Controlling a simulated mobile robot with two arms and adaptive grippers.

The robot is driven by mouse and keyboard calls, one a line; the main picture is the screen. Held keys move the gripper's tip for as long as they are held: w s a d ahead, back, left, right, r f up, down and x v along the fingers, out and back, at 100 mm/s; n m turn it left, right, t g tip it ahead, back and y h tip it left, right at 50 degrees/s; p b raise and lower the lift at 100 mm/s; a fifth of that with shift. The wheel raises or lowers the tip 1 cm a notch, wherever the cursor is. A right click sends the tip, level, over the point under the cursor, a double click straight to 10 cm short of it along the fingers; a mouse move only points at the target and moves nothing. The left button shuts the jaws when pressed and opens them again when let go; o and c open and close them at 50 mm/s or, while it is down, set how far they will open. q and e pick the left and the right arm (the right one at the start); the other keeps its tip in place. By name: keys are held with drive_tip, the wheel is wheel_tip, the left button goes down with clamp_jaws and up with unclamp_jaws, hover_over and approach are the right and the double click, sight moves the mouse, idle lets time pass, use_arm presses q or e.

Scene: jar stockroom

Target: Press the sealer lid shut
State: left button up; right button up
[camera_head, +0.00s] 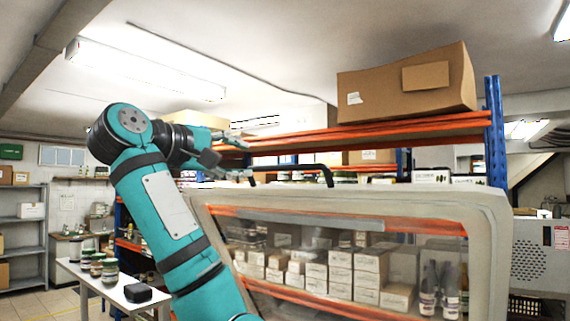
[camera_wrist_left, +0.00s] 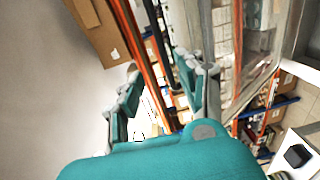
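The sealer lid (camera_head: 488,235) is a large pale frame with a clear window, standing raised in front of me in the head view. A black bar handle (camera_head: 290,167) runs along its top edge. My left gripper (camera_head: 246,157) is open at the left end of this handle. In the left wrist view the two fingers of my left gripper (camera_wrist_left: 162,72) are spread apart, with the dark handle bar (camera_wrist_left: 157,38) showing between and beyond them. I cannot tell whether they touch it. The sealer's body below the lid is out of view. My right gripper is not in view.
A blue and orange shelf rack (camera_head: 494,130) with a large cardboard box (camera_head: 405,85) stands behind the lid. White boxes show through the window. A white table (camera_head: 137,299) with jars and a black object (camera_head: 138,293) stands at lower left. A grey machine (camera_head: 540,255) is at right.

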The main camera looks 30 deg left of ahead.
sight(282, 168)
use_arm(q)
drive_tip(key=w+p, duration=0.2)
drive_tip(key=w, duration=0.2)
drive_tip(key=w+d+p, duration=0.1)
drive_tip(key=w+p, duration=0.1)
drive_tip(key=w, duration=0.2)
drive_tip(key=w+f+p, duration=0.1)
drive_tip(key=w+p, duration=0.1)
drive_tip(key=w, duration=0.3)
drive_tip(key=shift+w+d, duration=0.1)
drive_tip(key=shift+d, duration=0.3)
drive_tip(key=shift+w+p, duration=0.35)
drive_tip(key=shift+w, duration=0.05)
drive_tip(key=shift+w+d, duration=0.1)
drive_tip(key=shift+w, duration=0.25)
drive_tip(key=shift+w+f, duration=0.2)
drive_tip(key=shift+w, duration=0.15)
clamp_jaws()
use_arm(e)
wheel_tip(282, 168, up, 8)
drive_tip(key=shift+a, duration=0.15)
